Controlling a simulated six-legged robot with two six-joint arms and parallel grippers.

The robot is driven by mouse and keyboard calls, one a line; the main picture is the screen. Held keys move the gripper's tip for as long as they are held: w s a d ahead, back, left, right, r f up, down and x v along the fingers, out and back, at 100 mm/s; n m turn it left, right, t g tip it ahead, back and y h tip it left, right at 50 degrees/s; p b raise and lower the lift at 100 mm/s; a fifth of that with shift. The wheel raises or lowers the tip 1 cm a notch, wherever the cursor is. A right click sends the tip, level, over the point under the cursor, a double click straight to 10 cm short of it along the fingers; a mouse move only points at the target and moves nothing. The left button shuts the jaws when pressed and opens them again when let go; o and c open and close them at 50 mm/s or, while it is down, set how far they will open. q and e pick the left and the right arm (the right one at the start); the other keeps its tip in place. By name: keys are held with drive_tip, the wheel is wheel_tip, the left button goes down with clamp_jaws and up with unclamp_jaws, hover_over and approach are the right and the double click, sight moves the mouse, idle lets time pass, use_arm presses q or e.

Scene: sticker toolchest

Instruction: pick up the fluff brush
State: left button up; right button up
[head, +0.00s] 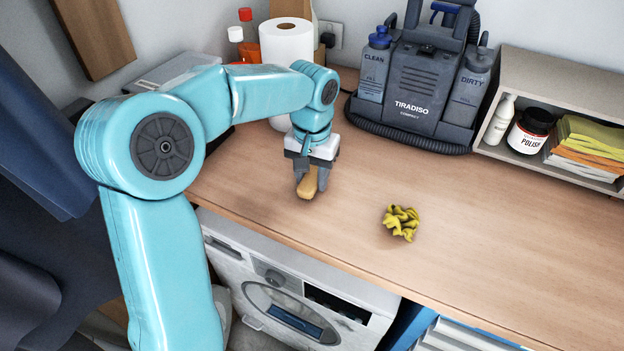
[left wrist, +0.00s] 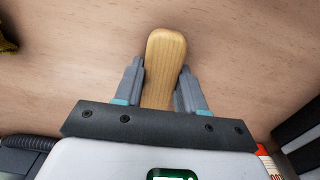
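The fluff brush (head: 307,184) shows as a wooden, tan piece with a rounded end, between the fingers of my left gripper (head: 312,180). In the left wrist view the brush (left wrist: 165,62) lies between the two grey fingertips of the gripper (left wrist: 160,82), which press close along both its sides. The gripper points down and looks shut on the brush. The brush's other end is hidden behind the gripper body. The brush is at or just above the wooden counter; I cannot tell which. My right gripper is not in view.
A crumpled yellow cloth (head: 401,222) lies on the counter (head: 480,230) to the right. Behind stand a paper roll (head: 286,45), a grey carpet cleaner (head: 415,85) and a shelf (head: 560,80) with polish and folded cloths. A washing machine (head: 290,290) sits below the front edge.

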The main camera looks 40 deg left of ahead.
sight(312, 177)
use_arm(q)
wheel_tip(312, 177, up, 20)
drive_tip(key=p, duration=0.2)
drive_tip(key=shift+p, duration=0.35)
drive_tip(key=shift+o, duration=0.5)
drive_tip(key=shift+d, duration=0.1)
